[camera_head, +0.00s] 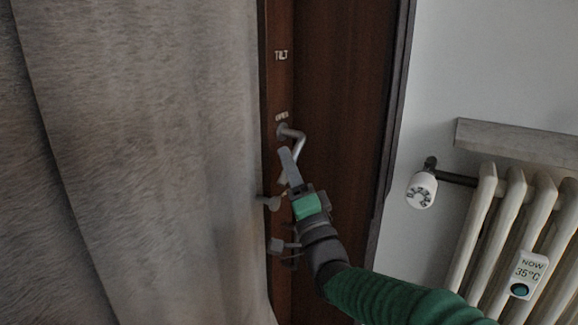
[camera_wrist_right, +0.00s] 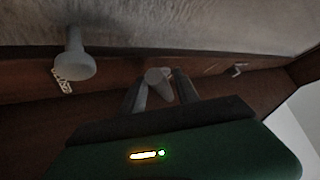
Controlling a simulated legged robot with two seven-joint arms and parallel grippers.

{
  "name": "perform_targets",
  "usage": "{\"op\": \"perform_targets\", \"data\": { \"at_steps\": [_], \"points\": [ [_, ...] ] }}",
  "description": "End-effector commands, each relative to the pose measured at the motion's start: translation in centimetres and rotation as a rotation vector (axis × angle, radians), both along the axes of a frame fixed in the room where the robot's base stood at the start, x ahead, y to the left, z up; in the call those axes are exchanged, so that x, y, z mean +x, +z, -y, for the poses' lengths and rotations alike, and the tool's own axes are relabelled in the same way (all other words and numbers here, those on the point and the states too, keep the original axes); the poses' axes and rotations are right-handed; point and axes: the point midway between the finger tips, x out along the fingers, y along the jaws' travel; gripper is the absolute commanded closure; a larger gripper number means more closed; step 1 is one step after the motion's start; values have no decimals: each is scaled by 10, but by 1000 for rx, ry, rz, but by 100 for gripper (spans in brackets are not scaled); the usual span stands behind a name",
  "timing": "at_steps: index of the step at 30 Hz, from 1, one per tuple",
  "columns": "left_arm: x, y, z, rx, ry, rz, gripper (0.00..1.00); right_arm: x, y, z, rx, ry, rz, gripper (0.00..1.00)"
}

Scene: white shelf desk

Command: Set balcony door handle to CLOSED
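The balcony door handle (camera_head: 298,143) is a grey metal lever on the dark brown door frame. Its neck comes out just below a small label that seems to read OPEN, and its lighter grip seems to hang down. My right gripper (camera_head: 291,187) is at the lower end of the grip. In the right wrist view, my right gripper's dark fingers (camera_wrist_right: 160,92) stand on either side of a grey rounded end (camera_wrist_right: 158,75), likely the handle's. I cannot tell whether they press on it. A TILT label (camera_head: 281,55) sits higher up. My left gripper is not in view.
A grey-beige curtain (camera_head: 140,150) fills the left, close to the handle. A grey peg (camera_head: 270,202) sticks out at the curtain's edge. A radiator (camera_head: 500,220) with a white valve knob (camera_head: 422,190) stands at right.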

Motion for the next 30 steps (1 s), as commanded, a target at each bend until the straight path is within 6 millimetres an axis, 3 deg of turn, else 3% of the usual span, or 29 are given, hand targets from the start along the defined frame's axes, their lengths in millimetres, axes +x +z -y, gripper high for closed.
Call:
{"op": "perform_targets", "data": {
  "at_steps": [11, 14, 24, 30],
  "points": [
    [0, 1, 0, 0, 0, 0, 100, -7, 0, 3, 0, -2, 7, 62],
    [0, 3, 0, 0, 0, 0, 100, -23, -10, 8, -1, -3, 6, 62],
    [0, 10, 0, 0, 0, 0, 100, -101, -64, 35, -1, -3, 2, 62],
    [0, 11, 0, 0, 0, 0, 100, -130, -83, 44, 0, -2, 4, 62]
  ]
}}
